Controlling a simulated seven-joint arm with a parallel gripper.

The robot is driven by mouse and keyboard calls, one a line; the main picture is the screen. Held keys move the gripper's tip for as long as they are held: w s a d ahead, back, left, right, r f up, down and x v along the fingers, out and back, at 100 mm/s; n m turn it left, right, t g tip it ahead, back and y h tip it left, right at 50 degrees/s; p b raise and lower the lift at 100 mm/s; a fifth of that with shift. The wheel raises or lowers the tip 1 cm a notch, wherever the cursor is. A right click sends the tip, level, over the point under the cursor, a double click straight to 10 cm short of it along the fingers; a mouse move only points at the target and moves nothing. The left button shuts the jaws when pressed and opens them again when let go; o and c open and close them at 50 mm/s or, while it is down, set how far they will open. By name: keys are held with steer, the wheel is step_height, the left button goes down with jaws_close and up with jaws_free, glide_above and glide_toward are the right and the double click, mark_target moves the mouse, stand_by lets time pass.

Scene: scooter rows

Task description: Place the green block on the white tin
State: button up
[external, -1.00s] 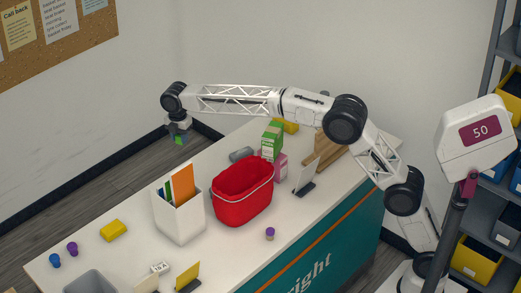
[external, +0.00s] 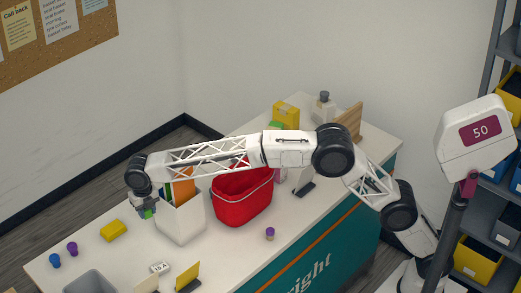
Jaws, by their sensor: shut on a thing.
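My gripper (external: 147,206) is shut on the small green block (external: 149,214) and holds it in the air, just left of the white box-shaped holder. The block is small in the picture and partly covered by the fingers. No thing in view is plainly a white tin. A white container with a grey cap (external: 323,107) stands at the back of the counter, but I cannot tell if it is the tin. My arm hides part of the counter's middle.
The white holder (external: 182,224) with upright folders is close to my gripper. A red bucket (external: 242,201) stands to its right. A yellow block (external: 113,230), a purple piece (external: 72,249) and a blue piece (external: 55,260) lie at left. A grey bin (external: 92,284) is in front.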

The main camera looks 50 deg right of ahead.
steer(key=s+a+f+n, duration=0.2)
steer(key=s+a+f, duration=0.2)
steer(key=s+f, duration=0.2)
steer(key=shift+s+a+f, duration=0.25)
steer(key=shift+s+f, duration=0.1)
steer(key=shift+s, duration=0.85)
glide_above(154, 273)
steer(key=shift+f, duration=2.5)
steer(key=shift+f, duration=0.1)
steer(key=shift+f, duration=2.4)
steer(key=shift+f, duration=0.1)
steer(key=o, duration=1)
